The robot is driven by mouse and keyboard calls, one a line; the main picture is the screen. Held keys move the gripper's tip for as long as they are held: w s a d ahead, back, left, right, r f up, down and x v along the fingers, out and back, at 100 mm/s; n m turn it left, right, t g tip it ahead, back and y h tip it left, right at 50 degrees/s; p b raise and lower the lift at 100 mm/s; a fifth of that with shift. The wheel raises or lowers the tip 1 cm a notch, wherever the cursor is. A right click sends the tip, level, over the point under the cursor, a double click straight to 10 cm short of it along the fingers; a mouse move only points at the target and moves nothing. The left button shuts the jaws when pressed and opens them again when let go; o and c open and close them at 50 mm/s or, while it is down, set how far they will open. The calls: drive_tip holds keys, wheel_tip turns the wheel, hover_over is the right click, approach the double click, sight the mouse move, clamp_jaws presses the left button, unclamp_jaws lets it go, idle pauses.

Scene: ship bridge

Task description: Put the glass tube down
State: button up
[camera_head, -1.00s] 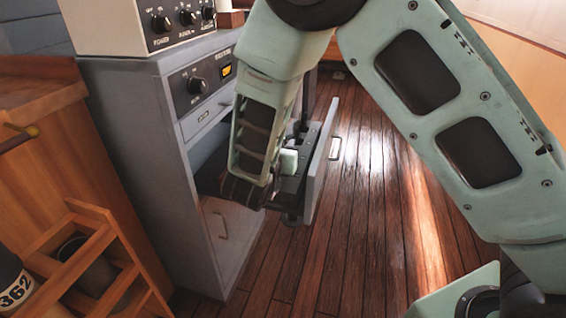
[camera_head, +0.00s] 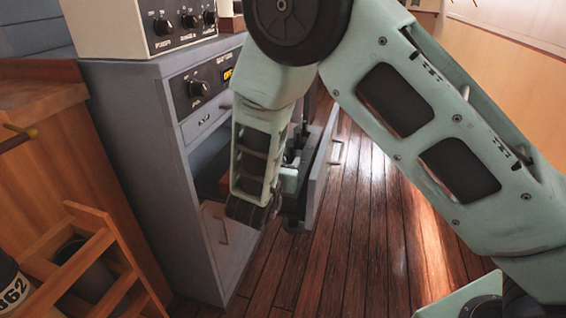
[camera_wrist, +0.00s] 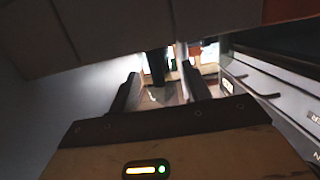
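I cannot make out the glass tube clearly in either view. My gripper (camera_wrist: 160,88) shows two dark fingers standing apart in the wrist view. A dark upright shape (camera_wrist: 157,67) shows between or just beyond them; I cannot tell what it is or whether the fingers touch it. In the head view my forearm hides most of the gripper. It is low at the grey cabinet (camera_head: 135,150), by the pulled-out drawer, whose grey front (camera_head: 321,168) faces right. Most of the drawer's inside is hidden.
A control box with knobs (camera_head: 150,22) stands on the cabinet. A lower cabinet door (camera_head: 215,240) is below the drawer. A wooden rack (camera_head: 85,250) stands at left, with a dark container marked 62 (camera_head: 12,285). The wooden floor (camera_head: 370,220) at right is clear.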

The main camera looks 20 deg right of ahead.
drive_tip(key=shift+r, duration=0.1)
drive_tip(key=shift+s+a+r, duration=0.1)
drive_tip(key=shift+s+a, duration=0.05)
drive_tip(key=s+a+r+n+g+y+p, duration=0.1)
drive_tip(key=s+a+r+n+g+y, duration=0.25)
drive_tip(key=s+a+y, duration=0.45)
drive_tip(key=s+a+r+n+g+y+p, duration=0.15)
drive_tip(key=s+a+n+y, duration=0.35)
drive_tip(key=a, duration=0.5)
drive_tip(key=s+d+r+n+g+h, duration=0.1)
drive_tip(key=s+d+n+g, duration=0.2)
drive_tip(key=s+d, duration=0.3)
drive_tip(key=s+d+r+n+g+h, duration=0.2)
drive_tip(key=s+d, duration=0.4)
drive_tip(key=s, duration=0.8)
drive_tip(key=n+g, duration=0.1)
drive_tip(key=g, duration=0.1)
drive_tip(key=shift+r+g+b, duration=0.25)
drive_tip(key=shift+g+b, duration=0.15)
drive_tip(key=shift+s, duration=0.1)
